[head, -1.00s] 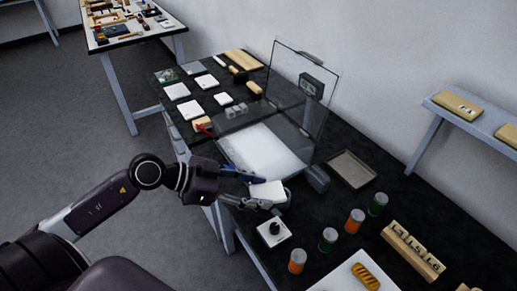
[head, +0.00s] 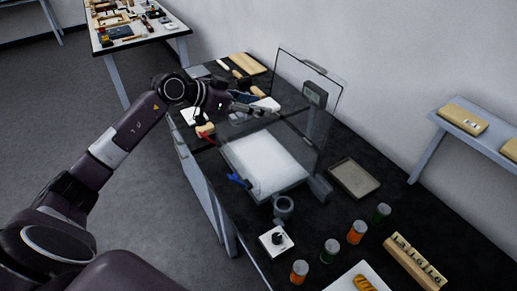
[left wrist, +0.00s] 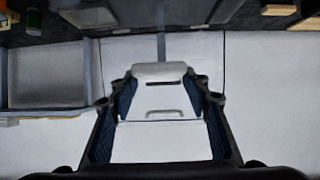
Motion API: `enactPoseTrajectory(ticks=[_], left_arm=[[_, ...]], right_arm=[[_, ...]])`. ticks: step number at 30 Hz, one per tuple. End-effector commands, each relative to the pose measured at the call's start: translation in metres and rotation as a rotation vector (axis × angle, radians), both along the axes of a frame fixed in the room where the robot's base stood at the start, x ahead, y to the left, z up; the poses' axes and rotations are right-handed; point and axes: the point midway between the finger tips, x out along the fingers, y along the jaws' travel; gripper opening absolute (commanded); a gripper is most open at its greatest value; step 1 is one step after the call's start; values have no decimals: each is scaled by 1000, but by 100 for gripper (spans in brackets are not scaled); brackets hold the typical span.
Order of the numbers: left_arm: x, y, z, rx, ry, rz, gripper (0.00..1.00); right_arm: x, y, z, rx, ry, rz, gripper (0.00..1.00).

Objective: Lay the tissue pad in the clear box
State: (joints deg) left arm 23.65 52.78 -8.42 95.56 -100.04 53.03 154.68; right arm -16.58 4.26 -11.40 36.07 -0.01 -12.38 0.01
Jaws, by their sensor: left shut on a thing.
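My left gripper (head: 252,106) is shut on the white tissue pad (head: 268,103) and holds it in the air, toward the far left part of the clear box. In the left wrist view the pad (left wrist: 158,70) shows between the fingers. The clear box (head: 268,165) stands on the black bench with a white bottom and see-through walls. Its clear lid (head: 316,72) stands open and upright at the back. My arm covers part of the bench left of the box. My right gripper is not in view.
A grey ring-shaped thing (head: 283,207) and a white block with a black knob (head: 276,239) stand in front of the box. A shallow tray (head: 354,178) lies to its right. Several small jars (head: 357,226) stand nearer. Wooden pieces (head: 246,63) lie at the far end.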

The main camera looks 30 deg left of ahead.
Motion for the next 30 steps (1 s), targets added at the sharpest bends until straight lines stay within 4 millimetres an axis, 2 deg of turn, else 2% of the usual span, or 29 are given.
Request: enactPoseTrajectory(ticks=[1, 6, 12, 19, 24, 30], left_arm=[[-1, -1, -15, -4, 7, 1, 33], [-1, -1, -61, -5, 4, 1, 33], [-1, 0, -103, -1, 1, 1, 33], [0, 0, -124, -2, 0, 0, 33], [0, 0, -151, -2, 0, 1, 33], [0, 0, -159, 0, -2, 0, 33]], right_arm=[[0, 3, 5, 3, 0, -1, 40], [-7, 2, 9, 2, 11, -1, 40], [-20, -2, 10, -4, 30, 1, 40], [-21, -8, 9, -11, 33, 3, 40], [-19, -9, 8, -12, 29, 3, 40], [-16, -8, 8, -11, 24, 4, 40]])
